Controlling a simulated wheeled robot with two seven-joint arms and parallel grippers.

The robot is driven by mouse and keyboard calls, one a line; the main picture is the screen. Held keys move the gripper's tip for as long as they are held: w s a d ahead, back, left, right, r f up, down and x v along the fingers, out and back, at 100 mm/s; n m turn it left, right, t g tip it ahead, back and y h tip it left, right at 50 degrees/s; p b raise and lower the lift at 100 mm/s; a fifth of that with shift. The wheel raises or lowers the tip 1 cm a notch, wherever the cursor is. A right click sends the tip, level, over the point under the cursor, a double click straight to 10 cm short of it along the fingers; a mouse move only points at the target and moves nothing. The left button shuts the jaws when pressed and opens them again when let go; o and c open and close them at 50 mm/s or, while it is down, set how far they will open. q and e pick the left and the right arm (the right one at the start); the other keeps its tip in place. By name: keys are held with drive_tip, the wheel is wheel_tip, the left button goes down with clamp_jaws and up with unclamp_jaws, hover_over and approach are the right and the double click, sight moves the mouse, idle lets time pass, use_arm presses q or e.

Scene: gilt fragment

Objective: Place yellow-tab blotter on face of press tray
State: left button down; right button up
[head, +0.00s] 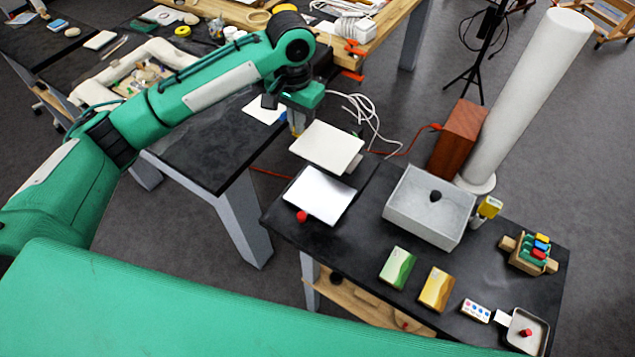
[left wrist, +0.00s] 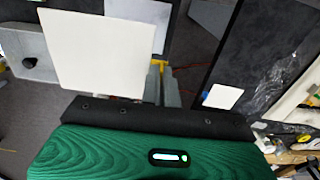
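The blotter (head: 327,146) is a flat white square sheet. My left gripper (head: 298,124) is at its left edge, with a bit of yellow at the fingers, and appears shut on it. In the left wrist view the blotter (left wrist: 95,45) fills the upper left, with a yellow strip (left wrist: 159,66) beside its right edge. The press tray's white face (head: 317,195) lies on the dark table, nearer than the blotter, with a red knob (head: 302,216) at its front corner. The blotter is apart from that face. My right gripper is not in view.
A brown wooden block (head: 458,138) and a tall white cylinder (head: 530,95) stand behind.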

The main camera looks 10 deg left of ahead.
use_arm(q)
drive_tip(key=p, duration=0.3)
hover_over(301, 183)
wheel_tip(301, 183, down, 15)
drive_tip(key=shift+r, duration=0.2)
wheel_tip(301, 183, down, 4)
drive_tip(key=shift+s+f+p, duration=0.1)
drive_tip(key=shift+p, duration=0.55)
drive_tip(key=shift+f, duration=0.35)
drive_tip(key=c, duration=1.7)
unclamp_jaws()
drive_tip(key=shift+f, duration=0.1)
